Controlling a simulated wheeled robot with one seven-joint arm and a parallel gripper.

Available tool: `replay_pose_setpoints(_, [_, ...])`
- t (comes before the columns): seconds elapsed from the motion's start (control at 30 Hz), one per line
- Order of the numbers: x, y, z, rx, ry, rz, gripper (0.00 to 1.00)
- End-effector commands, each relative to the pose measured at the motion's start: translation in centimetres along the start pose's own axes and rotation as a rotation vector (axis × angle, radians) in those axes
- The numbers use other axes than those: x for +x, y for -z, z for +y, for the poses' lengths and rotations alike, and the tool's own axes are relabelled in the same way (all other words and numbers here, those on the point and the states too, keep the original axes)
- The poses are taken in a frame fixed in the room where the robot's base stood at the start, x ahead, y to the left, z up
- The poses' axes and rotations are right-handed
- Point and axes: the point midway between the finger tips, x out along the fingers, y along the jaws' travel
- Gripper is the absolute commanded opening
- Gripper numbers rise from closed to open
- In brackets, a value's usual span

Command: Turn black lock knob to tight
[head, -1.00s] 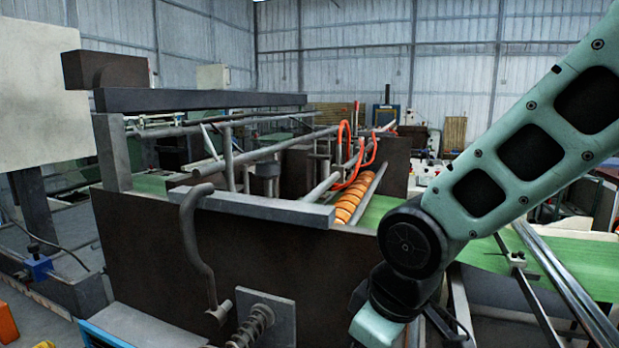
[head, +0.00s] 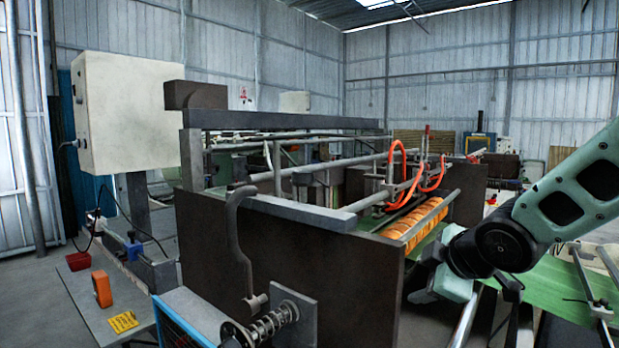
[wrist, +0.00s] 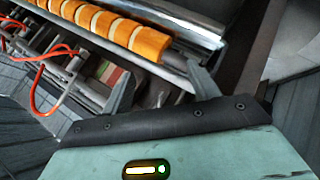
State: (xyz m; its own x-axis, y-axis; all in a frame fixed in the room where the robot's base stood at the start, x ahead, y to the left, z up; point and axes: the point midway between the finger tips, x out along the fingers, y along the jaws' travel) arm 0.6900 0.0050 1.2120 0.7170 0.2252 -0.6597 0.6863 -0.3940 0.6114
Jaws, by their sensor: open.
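I cannot make out a black lock knob for certain. A dark round part (head: 236,335) sits at the end of a spring-loaded screw (head: 270,325) on the front of the machine, at the bottom edge of the head view. Whether it is the lock knob I cannot tell. My gripper (wrist: 160,90) is open and empty in the wrist view, its two grey fingers apart. It points towards an orange-banded roller (wrist: 125,30) and touches nothing I can see.
The dark machine body (head: 290,255) fills the middle, with a curved grey handle (head: 237,240) on its front. Red hoses (head: 397,160) loop above the roller. A pale control box (head: 140,112) stands at the left. A blue-edged box (head: 185,318) is low in front.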

Motion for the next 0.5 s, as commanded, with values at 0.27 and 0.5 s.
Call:
replay_pose_setpoints(0.27, [1.2, 5.1, 8.0, -0.49, -0.245, 0.227, 0.6])
replay_pose_setpoints(0.5, [-0.4, 11.6, 14.6, -1.255, -0.667, 0.503, 0.6])
